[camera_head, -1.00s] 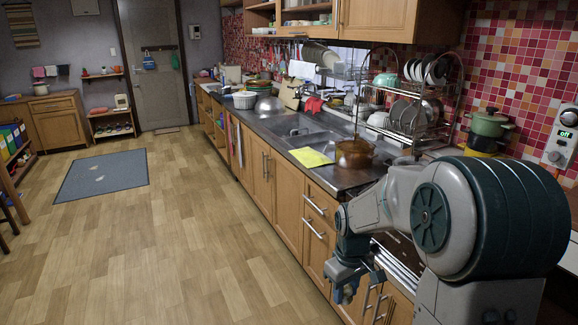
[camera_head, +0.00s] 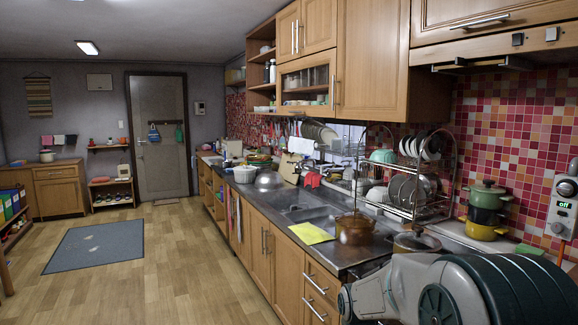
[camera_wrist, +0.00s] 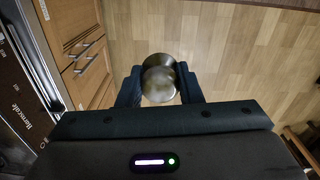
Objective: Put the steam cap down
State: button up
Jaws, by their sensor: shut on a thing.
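My gripper (camera_wrist: 160,88) is shut on a round, shiny metal thing, which I take to be the steam cap (camera_wrist: 158,74). It sits between the two dark fingers in the wrist view, with wooden floor showing beyond it. Its underside and full shape cannot be made out. My gripper and the held thing are out of the head view; only part of my arm shows there at the lower right.
The counter bears a brown pot (camera_head: 355,229), a yellow sheet (camera_head: 311,233), a metal dome (camera_head: 269,181) and a dish rack (camera_head: 420,205). A lidded pot (camera_head: 416,242) stands nearer my arm. Cabinet drawers (camera_wrist: 85,50) are left of my gripper.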

notch_tip(320, 180, down, 14)
jog(key=w+a+m, duration=0.2)
jog(key=m, duration=0.3)
jog(key=shift+w+f+m+p, duration=0.25)
jog(key=shift+w+m+p, duration=0.1)
jog(key=shift+w+m, duration=0.05)
jog(key=shift+s+a, duration=0.1)
jog(key=shift+a, duration=0.05)
